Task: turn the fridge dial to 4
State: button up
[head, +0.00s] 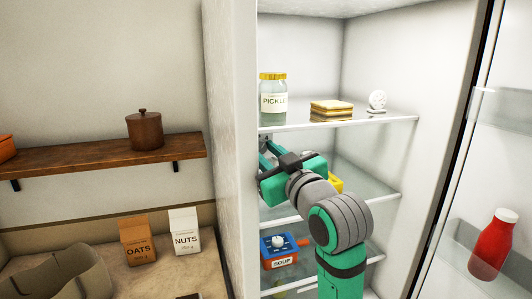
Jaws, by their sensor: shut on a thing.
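My gripper (267,154) reaches into the open fridge below the top shelf, close to the left inner wall. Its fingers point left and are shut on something. What they hold is hidden by the gripper itself and the front edge of the fridge wall. No numbered fridge dial can be made out, so its setting cannot be read. A small white round thing with a face (377,100) stands at the right of the top shelf, well apart from my gripper. I cannot tell whether it is a dial or a clock.
The top shelf (395,119) holds a pickle jar (273,100) and a sandwich (331,110). A blue-lidded soup container (279,249) is lower down. A yellow thing (335,183) is partly behind my arm. A red bottle (493,246) stands in the door at right.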

jog(key=shift+a+f+m+t, duration=0.1)
jog(key=shift+m+t, duration=0.2)
jog(key=shift+m, duration=1)
jog(key=o, duration=0.8)
jog(key=shift+c, duration=0.2)
jog(key=v, duration=1.1)
